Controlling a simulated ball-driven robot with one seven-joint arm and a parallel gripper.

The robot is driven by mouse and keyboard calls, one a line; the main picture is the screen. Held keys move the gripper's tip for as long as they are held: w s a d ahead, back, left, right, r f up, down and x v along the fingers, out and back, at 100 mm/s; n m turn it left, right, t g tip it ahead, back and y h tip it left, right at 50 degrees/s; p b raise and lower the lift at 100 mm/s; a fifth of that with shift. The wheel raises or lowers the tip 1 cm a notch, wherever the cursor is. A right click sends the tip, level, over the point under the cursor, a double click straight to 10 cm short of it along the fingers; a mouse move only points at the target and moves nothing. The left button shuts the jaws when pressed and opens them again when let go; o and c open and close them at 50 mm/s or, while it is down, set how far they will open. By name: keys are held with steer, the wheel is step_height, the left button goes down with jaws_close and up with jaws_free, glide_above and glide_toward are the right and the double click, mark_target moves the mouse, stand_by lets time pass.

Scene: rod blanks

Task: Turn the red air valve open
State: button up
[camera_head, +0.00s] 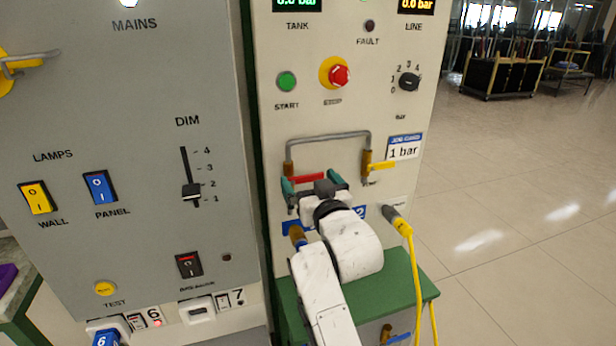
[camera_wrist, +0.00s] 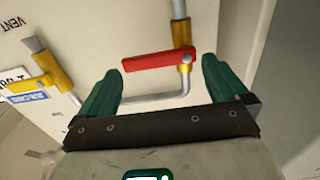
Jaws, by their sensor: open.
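The red air valve's handle (camera_head: 308,177) lies about level on the panel, crossways to the upright pipe it sits on. In the wrist view the red handle (camera_wrist: 150,62) reaches left from a brass valve body (camera_wrist: 183,62), where its pivot shows. My gripper (camera_head: 312,184) is at the handle, its two teal fingers apart. In the wrist view my gripper (camera_wrist: 160,70) is open, with most of the handle between the fingertips and a little beyond them. No clear contact shows. In the head view my wrist hides the lower pipe.
A yellow-handled valve (camera_head: 380,167) is close on the right, joined by a grey pipe (camera_head: 328,137). A yellow hose (camera_head: 408,250) hangs at lower right. A red stop button (camera_head: 339,75) is above. A green ledge (camera_head: 405,287) juts out below.

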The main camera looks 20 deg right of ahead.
steer(key=shift+w, duration=0.95)
steer(key=c, duration=1.2)
